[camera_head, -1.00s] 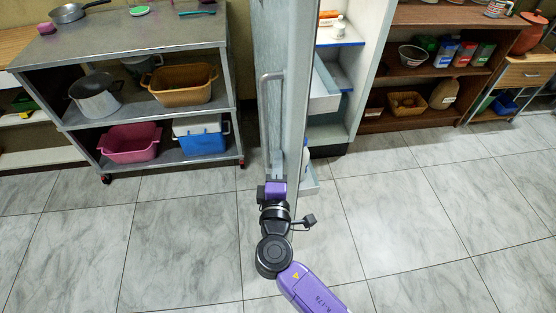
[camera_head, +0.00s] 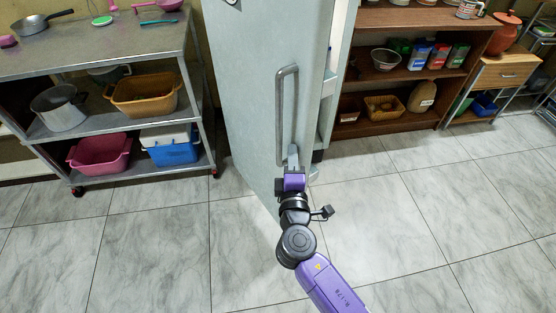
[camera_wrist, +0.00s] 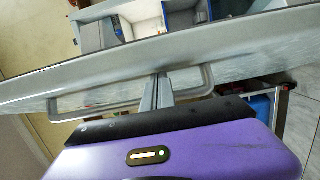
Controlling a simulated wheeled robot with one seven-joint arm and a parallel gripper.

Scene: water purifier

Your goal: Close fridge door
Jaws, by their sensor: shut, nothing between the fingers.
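The fridge door (camera_head: 245,90) is a tall pale grey panel, standing partly open in the head view, with a narrow strip of the white interior (camera_head: 336,70) showing past its right edge. A grey bar handle (camera_head: 281,115) runs vertically down its outer face. My gripper (camera_head: 293,158) is at the lower end of the handle, close against the door. In the wrist view the shut fingers (camera_wrist: 158,90) reach the door (camera_wrist: 240,55) by the handle bar (camera_wrist: 95,108); I cannot tell whether they touch it. Shelves inside the fridge (camera_wrist: 150,15) show beyond the door edge.
A metal rack (camera_head: 100,45) with pots and bins stands to the left of the door. A brown wooden shelf (camera_head: 400,15) with jars and a basket stands to the right. The tiled floor (camera_head: 420,220) in front is clear.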

